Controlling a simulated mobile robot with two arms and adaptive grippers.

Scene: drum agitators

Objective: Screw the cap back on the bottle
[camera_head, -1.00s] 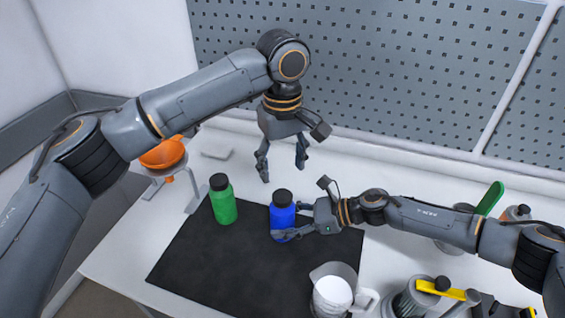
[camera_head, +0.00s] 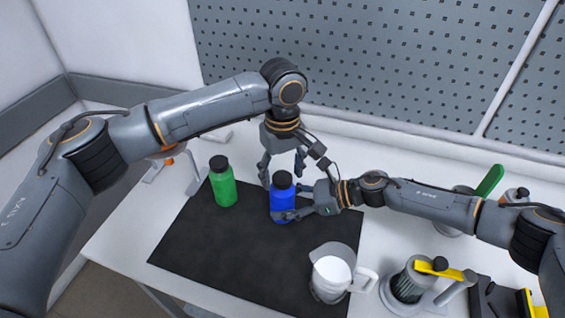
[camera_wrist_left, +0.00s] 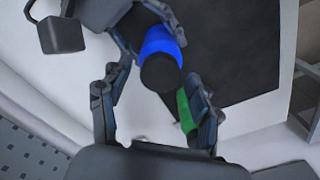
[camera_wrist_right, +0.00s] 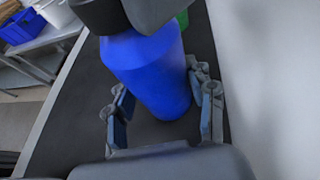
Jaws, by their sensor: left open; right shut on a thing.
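The blue bottle (camera_head: 282,201) stands upright on the black mat (camera_head: 225,245), with a black cap (camera_head: 282,180) on its top. Whether the cap is tight cannot be told. My right gripper (camera_head: 297,212) is shut on the blue bottle's body from the right; its fingers flank the bottle in the right wrist view (camera_wrist_right: 165,108). My left gripper (camera_head: 282,177) is open, pointing down close to the cap. In the left wrist view, the cap (camera_wrist_left: 161,73) lies between the lines of its spread fingers, not gripped. A green bottle (camera_head: 223,188) with a black cap stands to the left.
A clear jug (camera_head: 330,272) stands at the mat's front right corner. A grey ribbed device with a yellow lever (camera_head: 440,270) is right of it. A stand with an orange part (camera_head: 169,161) is partly behind my left arm. The mat's front left is clear.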

